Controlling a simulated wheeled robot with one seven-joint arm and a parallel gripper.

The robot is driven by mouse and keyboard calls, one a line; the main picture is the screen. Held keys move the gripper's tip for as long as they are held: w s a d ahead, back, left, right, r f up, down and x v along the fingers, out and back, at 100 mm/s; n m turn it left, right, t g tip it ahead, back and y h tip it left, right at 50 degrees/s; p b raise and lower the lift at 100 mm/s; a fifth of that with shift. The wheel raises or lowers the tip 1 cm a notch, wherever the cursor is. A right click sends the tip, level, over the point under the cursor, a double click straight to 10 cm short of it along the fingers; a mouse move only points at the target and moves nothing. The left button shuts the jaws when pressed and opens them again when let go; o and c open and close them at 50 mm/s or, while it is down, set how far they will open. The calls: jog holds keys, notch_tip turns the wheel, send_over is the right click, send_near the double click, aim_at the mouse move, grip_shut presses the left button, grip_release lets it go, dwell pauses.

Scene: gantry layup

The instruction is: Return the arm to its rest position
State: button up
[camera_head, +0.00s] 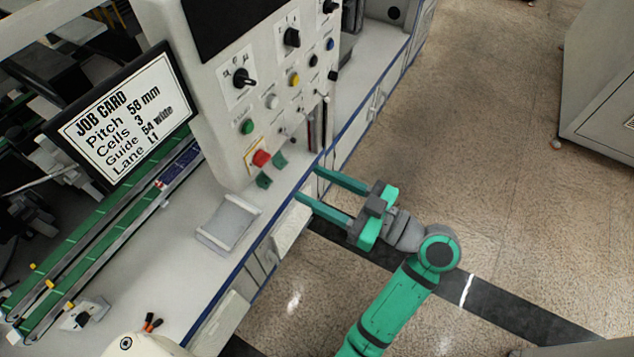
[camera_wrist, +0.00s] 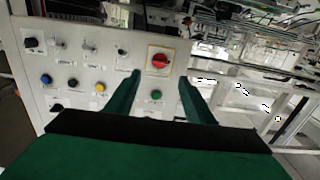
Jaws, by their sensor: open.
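My arm reaches up from the bottom of the head view, green with dark joints. My gripper (camera_head: 308,184) is open, its two green fingers apart and pointing left toward the workbench's front edge. I see nothing between the fingers. In the wrist view my gripper (camera_wrist: 160,82) also shows open, with the control panel (camera_wrist: 70,62) in front of it. A red knob (camera_wrist: 160,61) and a green button (camera_wrist: 156,96) appear between the fingertips there. I cannot tell from these views whether the fingers touch anything.
The control panel (camera_head: 262,120) with knobs and buttons stands on the white bench (camera_head: 185,235). A job card screen (camera_head: 125,115), a green conveyor (camera_head: 100,240) and a grey tray (camera_head: 228,222) are to the left. Open floor (camera_head: 480,130) lies right, before a grey cabinet (camera_head: 605,95).

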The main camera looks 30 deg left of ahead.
notch_tip(320, 180, down, 11)
jog(key=w+m+t+h, duration=0.3)
jog(key=m+t+h, duration=0.1)
jog(key=m+t, duration=0.5)
jog(key=s+d+f+m+t+h, duration=0.1)
jog(key=s+d+f+m+h, duration=0.1)
jog(key=d+f+m+h, duration=0.3)
jog(key=s+d+f+m+t+h, duration=0.1)
jog(key=s+d+f+m+h, duration=0.15)
jog(key=f, duration=0.45)
jog(key=s+d+f+m+t+h, duration=0.1)
jog(key=s+d+f+m+h, duration=0.1)
jog(key=s+d+h, duration=0.7)
jog(key=s+r+n+t+y, duration=0.1)
jog(key=s+r+t+y, duration=0.1)
jog(key=s+r, duration=0.5)
jog(key=v, duration=0.4)
jog(key=shift+f, duration=0.25)
jog(key=shift+a+y, duration=0.2)
jog(key=shift+y, duration=0.05)
jog(key=c, duration=0.4)
jog(key=shift+a+n, duration=0.1)
jog(key=shift+n, duration=0.15)
